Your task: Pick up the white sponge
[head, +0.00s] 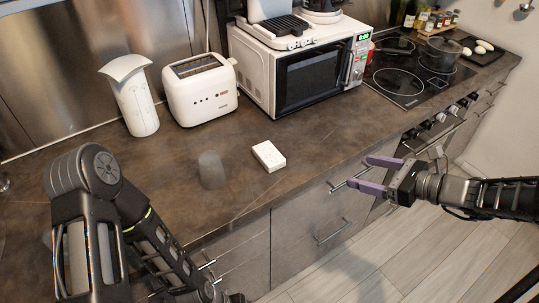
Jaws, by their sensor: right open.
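The white sponge (269,156), a small pale block with a few dark specks on top, lies flat on the brown countertop (310,150) near its front edge. My right gripper (358,171) has purple fingers that are spread apart and empty. It is to the right of the sponge, in front of the counter's edge, with its fingers pointing left and a clear gap to the sponge. My left arm (92,170) comes in at the lower left and bends down out of the picture; its gripper does not show.
A grey cylinder (211,168) stands just left of the sponge. Behind are a white vase (134,97), a toaster (201,91) and a microwave (302,75). A cooktop (399,85) with a pot (440,54) is at the right. Drawers with handles (333,232) are below the counter.

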